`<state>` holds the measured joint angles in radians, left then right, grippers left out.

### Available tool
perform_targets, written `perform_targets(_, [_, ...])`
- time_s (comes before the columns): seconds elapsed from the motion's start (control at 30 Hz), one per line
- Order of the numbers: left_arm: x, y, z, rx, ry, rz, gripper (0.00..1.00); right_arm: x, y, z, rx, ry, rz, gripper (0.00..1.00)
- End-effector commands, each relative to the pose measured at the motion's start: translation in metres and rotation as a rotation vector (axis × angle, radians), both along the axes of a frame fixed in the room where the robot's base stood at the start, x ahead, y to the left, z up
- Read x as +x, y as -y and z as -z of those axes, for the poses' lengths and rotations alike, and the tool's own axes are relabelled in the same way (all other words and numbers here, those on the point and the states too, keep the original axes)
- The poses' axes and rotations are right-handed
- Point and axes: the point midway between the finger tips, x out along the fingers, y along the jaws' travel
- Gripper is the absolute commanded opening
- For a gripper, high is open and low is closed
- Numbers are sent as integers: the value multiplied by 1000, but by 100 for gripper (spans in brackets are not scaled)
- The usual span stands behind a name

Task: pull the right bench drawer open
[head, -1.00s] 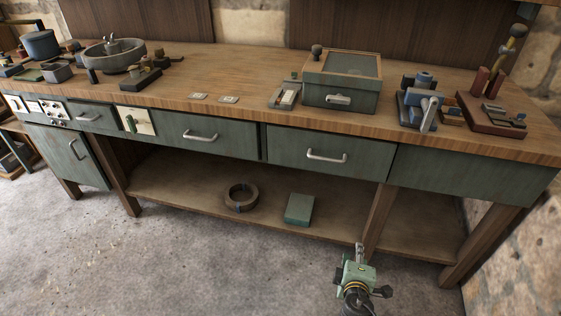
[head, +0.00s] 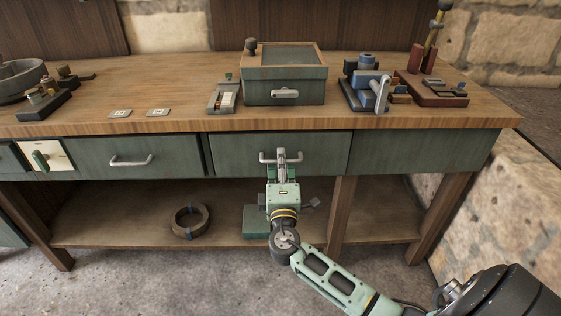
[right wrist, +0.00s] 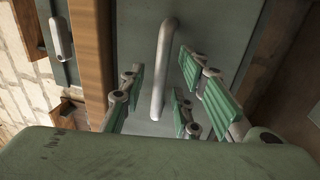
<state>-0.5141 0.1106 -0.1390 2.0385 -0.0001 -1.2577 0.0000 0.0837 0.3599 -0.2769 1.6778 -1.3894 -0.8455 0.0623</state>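The right bench drawer (head: 325,148) is a green front under the worktop, and it looks closed. Its silver bar handle (head: 266,159) is partly hidden by my right gripper (head: 281,163). In the right wrist view the handle (right wrist: 161,65) stands between the green-padded fingers of my right gripper (right wrist: 163,92). The fingers are spread, with a visible gap to the bar on the right side, so they are not closed on it. My left gripper is not in view.
A second drawer (head: 105,157) with a handle is at the left. A green box (head: 284,88) stands on the worktop above, and a vise (head: 366,85) is to its right. The shelf below holds a brown ring (head: 188,222) and a green block (head: 255,222). A stone wall bounds the right.

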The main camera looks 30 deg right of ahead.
Motion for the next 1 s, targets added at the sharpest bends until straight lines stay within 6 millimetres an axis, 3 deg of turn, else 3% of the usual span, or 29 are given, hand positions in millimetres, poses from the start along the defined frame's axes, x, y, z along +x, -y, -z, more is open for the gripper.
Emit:
perform_targets(0.33, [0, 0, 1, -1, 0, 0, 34, 4, 3, -1, 1, -1, 0, 29])
perform_targets(0.67, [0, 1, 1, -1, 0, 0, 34, 4, 3, 0, 0, -1, 0, 0])
perform_targets(1.0, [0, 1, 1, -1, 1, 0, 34, 4, 3, 0, 0, -2, 0, 0])
